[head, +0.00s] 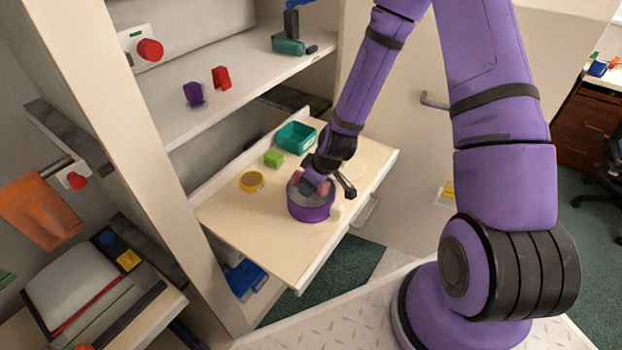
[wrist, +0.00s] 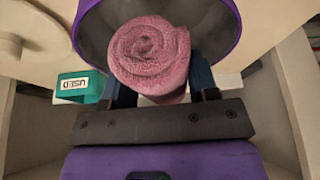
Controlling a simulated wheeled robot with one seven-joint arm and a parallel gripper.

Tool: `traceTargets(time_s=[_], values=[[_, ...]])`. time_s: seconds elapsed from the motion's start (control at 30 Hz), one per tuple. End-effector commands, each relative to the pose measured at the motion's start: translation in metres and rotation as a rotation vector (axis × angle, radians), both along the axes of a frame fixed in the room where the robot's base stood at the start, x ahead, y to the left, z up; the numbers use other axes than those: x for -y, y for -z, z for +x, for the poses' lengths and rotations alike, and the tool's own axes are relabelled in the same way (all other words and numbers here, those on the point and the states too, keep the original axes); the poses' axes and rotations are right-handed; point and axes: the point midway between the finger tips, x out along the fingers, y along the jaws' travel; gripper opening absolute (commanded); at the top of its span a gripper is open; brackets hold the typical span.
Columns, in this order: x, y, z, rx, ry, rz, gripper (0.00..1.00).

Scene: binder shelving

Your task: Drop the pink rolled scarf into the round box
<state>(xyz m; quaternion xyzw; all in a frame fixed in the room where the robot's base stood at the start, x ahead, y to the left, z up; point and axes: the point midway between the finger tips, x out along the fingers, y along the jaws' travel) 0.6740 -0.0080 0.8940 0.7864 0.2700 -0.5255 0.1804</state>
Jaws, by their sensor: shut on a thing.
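The pink rolled scarf (wrist: 148,52) is between the two fingers of my gripper (wrist: 160,80) in the wrist view, with its spiral end facing the camera. My gripper is shut on it. The purple round box (head: 311,209) stands on the pull-out shelf in the head view. My gripper (head: 308,186) is at the box's opening, with the scarf (head: 296,178) partly hidden by the fingers. In the wrist view the round box's purple rim (wrist: 84,22) curves behind the scarf. I cannot tell whether the scarf touches the box's inside.
On the pull-out shelf (head: 245,218), a teal bin (head: 295,137), a green block (head: 273,159) and a yellow round item (head: 252,181) stand behind and left of the box. The shelf's front left is clear. A fixed shelf (head: 215,120) is above, at the back.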

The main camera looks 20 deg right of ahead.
Motion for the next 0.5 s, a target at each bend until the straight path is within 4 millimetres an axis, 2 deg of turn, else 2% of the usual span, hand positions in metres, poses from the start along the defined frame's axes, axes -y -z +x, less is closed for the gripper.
traceTargets(time_s=[0.47,0.5], values=[[-0.0001,0.0006,0.0000,0.000,0.000,0.000,0.30],[-0.0002,0.0006,-0.0001,0.000,0.000,0.000,0.61]])
